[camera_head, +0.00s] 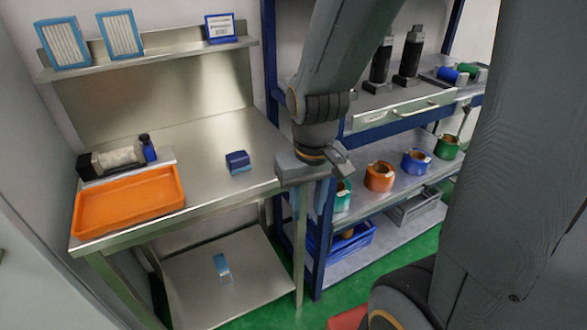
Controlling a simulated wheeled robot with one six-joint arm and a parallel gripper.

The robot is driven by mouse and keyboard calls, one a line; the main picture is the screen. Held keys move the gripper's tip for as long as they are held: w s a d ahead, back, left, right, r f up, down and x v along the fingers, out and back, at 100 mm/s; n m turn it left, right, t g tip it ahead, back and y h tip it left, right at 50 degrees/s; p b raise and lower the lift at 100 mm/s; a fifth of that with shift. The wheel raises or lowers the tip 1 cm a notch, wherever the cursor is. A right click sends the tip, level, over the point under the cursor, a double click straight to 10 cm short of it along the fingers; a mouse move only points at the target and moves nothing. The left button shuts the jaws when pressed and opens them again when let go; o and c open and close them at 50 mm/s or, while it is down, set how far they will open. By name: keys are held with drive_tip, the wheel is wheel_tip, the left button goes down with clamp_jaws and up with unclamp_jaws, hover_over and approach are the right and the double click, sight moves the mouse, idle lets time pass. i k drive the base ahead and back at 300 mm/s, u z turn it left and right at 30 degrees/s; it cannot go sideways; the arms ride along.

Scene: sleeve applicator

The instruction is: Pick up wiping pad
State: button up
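A small blue block with a lighter, silvery lower edge (238,162) lies on the steel worktable, right of its middle; it may be the wiping pad. A blue and white piece (222,268) shows on the table's lower shelf; I cannot tell whether it is a pad or a reflection. My gripper (325,185) hangs at the right front corner of the table, to the right of the blue block and apart from it. Its fingertips are seen from an angle that does not show whether they are apart. No object shows in it.
An orange tray (130,202) fills the table's left front. Behind it stand a black-and-white roller tool (112,160) and a dark blue bottle (147,148). Shelving (400,185) with coloured tape rolls stands at right. The table around the blue block is clear.

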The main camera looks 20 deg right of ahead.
sight(240, 161)
drive_tip(key=z, duration=0.6)
drive_tip(key=k, duration=0.8)
drive_tip(key=i, duration=1.4)
drive_tip(key=z, duration=0.1)
